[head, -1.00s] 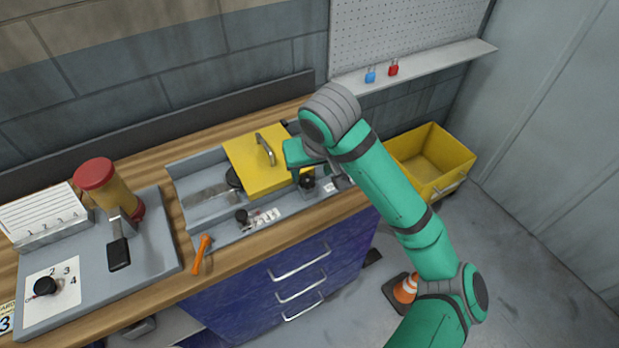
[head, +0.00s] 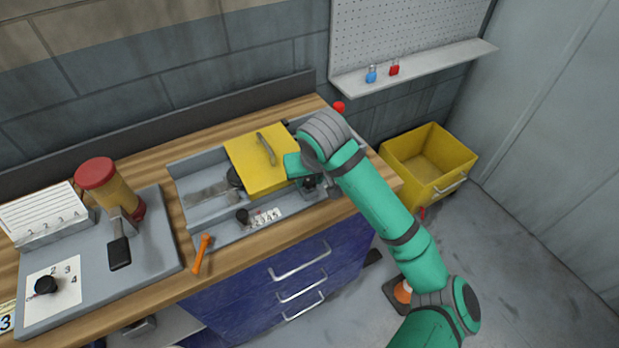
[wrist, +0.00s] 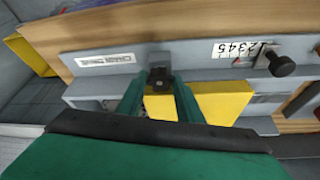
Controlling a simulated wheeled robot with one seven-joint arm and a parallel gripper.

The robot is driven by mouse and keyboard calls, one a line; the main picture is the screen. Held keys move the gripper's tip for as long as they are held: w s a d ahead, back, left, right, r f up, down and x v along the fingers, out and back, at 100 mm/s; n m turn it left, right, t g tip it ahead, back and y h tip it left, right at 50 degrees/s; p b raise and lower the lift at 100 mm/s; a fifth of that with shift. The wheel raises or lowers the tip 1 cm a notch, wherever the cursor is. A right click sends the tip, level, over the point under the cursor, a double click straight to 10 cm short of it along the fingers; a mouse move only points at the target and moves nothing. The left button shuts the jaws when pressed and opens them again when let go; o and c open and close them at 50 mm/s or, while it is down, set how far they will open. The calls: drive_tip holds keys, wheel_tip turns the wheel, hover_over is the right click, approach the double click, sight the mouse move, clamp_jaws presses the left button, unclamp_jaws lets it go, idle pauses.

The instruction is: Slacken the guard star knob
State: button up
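The black guard knob (head: 309,183) stands at the front right of the yellow guard (head: 258,166), partly hidden by my arm in the head view. In the wrist view the black knob (wrist: 160,79) sits between my two green fingertips, and the yellow guard (wrist: 215,101) is just behind them. My gripper (wrist: 160,86) is open around the knob, one finger on each side. I cannot make out whether either finger touches it. In the head view the fingers are mostly hidden.
Another black knob (head: 242,215) stands beside a numbered scale (head: 266,217); it also shows in the wrist view (wrist: 280,64). An orange-handled tool (head: 202,253) lies at the bench's front edge. A yellow bin (head: 440,185) stands at the right.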

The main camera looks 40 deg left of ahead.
drive_tip(key=shift+n, duration=0.4)
drive_tip(key=n, duration=0.1)
drive_tip(key=n+g, duration=0.1)
drive_tip(key=n, duration=0.1)
drive_tip(key=shift+w+d+y, duration=0.1)
drive_tip(key=shift+w+y, duration=0.15)
drive_tip(key=shift+y, duration=0.15)
drive_tip(key=shift+w+n+g, duration=0.2)
drive_tip(key=shift+n+g, duration=0.7)
drive_tip(key=shift+n, duration=1.1)
drive_tip(key=o, duration=1.1)
drive_tip(key=shift+c, duration=0.2)
drive_tip(key=shift+r, duration=0.1)
